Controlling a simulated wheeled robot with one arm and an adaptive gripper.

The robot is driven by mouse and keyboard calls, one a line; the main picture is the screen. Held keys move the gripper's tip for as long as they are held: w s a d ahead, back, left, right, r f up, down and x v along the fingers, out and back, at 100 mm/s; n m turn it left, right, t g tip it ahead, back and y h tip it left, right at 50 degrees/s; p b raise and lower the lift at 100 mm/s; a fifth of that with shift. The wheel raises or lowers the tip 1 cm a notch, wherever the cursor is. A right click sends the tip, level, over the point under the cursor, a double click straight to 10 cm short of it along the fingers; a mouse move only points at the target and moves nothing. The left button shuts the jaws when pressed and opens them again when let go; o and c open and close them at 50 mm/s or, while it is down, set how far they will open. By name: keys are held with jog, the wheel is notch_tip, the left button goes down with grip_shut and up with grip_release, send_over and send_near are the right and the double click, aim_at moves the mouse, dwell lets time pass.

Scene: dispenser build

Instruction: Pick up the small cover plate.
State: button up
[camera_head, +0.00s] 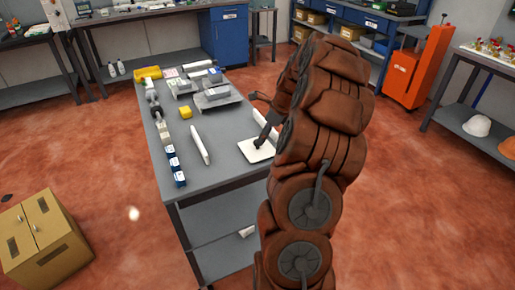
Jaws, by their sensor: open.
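A small flat white plate (256,153), which looks like the cover plate, lies on the grey table (222,176) near its right edge. A dark mark or part shows on its upper face, partly behind my gripper. My gripper (262,124) is open and over the far right side of this plate. One dark finger reaches down close to the plate; I cannot tell whether it touches. My brown arm hides the table's right edge and part of the plate's surroundings.
A long white panel (200,145) stands left of the plate. A row of small bottles and boxes (173,160) lines the left edge. Bare tabletop lies between panel and plate.

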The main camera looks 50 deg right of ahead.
aim_at(258, 146)
jog(key=shift+w+a+p+x, duration=0.15)
jog(key=shift+p+x, duration=0.3)
jog(key=shift+x, duration=0.85)
jog(key=shift+w+a+p+x, duration=0.1)
jog(key=shift+p+x, duration=0.35)
jog(key=shift+x, duration=0.8)
jog(key=shift+r, duration=0.15)
grip_shut()
